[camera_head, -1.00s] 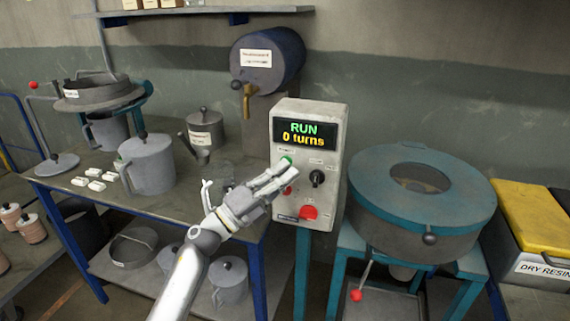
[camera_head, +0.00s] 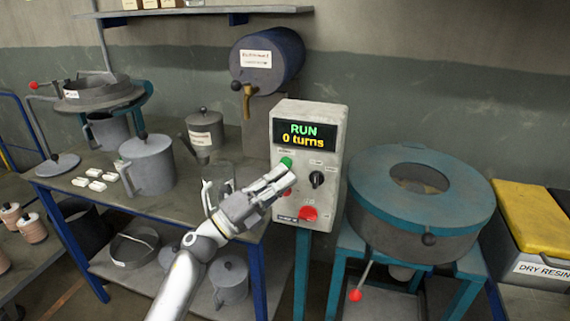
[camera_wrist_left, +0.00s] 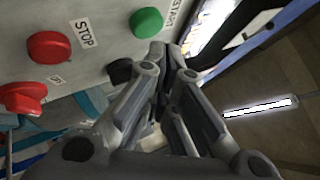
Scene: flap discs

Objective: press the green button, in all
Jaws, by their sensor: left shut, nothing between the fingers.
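The green button (camera_head: 286,162) is on the front of the grey control box (camera_head: 338,150), under a display reading RUN and 0 turns. It also shows in the left wrist view (camera_wrist_left: 146,22), beside a START label. My left gripper (camera_head: 284,178) is shut and empty in front of the box, its tips just below the green button in the head view. In the left wrist view its fingertips (camera_wrist_left: 165,58) lie close to the panel, apart from the green button. My right gripper is not in view.
A round teal-lidded machine (camera_head: 440,205) stands to the right. A table with a grey lidded jug (camera_head: 150,165) is to the left.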

